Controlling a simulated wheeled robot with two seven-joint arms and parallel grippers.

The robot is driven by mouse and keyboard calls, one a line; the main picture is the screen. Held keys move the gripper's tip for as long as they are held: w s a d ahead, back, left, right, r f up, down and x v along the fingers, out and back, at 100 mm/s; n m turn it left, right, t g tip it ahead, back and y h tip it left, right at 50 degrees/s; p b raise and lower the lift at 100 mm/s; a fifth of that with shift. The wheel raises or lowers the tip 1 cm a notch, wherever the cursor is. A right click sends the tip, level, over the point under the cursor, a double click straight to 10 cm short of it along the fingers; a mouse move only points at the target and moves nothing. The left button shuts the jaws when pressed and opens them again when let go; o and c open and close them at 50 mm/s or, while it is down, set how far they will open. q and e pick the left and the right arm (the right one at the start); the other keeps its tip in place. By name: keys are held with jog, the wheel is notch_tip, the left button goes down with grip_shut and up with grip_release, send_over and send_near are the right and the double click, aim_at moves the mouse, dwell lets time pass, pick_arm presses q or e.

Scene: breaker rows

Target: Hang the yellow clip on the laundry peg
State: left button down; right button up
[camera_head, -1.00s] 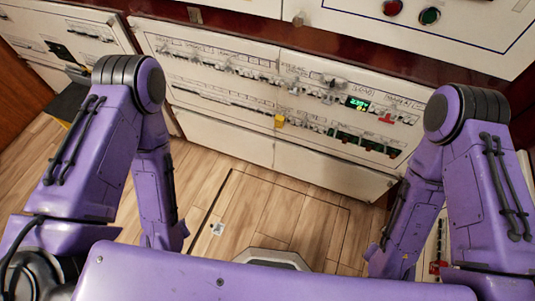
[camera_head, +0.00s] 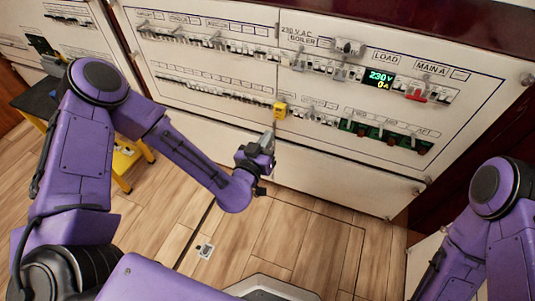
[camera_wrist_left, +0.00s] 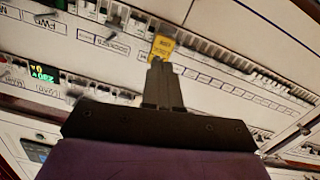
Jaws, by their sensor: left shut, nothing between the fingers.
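The small yellow clip (camera_head: 280,110) is on the white breaker panel, near the middle of the lower row; it also shows in the left wrist view (camera_wrist_left: 163,46). My left gripper (camera_head: 268,138) points up at the panel just below the clip. Its fingers (camera_wrist_left: 157,68) are together and empty, and their tips overlap the clip's lower edge in the left wrist view. I cannot tell whether they touch it. I cannot make out a laundry label, so the laundry peg is not identified. My right gripper is out of view.
The panel (camera_head: 330,165) carries two rows of breakers, with grey pieces jutting out at several places. A lit display (camera_head: 381,79), a red breaker (camera_head: 415,96) and green breakers (camera_head: 385,135) are at the right. A yellow-framed stool (camera_head: 128,162) stands left.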

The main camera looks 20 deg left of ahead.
pick_arm(q)
jog(key=w+r, duration=0.1)
jog(key=w, duration=0.6)
jog(key=shift+r+t, duration=0.25)
jog(key=shift+t, duration=0.15)
jog(key=shift+w+a, duration=0.15)
jog(key=shift+w, duration=0.25)
jog(key=shift+r, duration=0.1)
send_near(278, 110)
jog(key=s, duration=0.6)
jog(key=shift+p, duration=0.3)
jog(key=shift+s, duration=0.1)
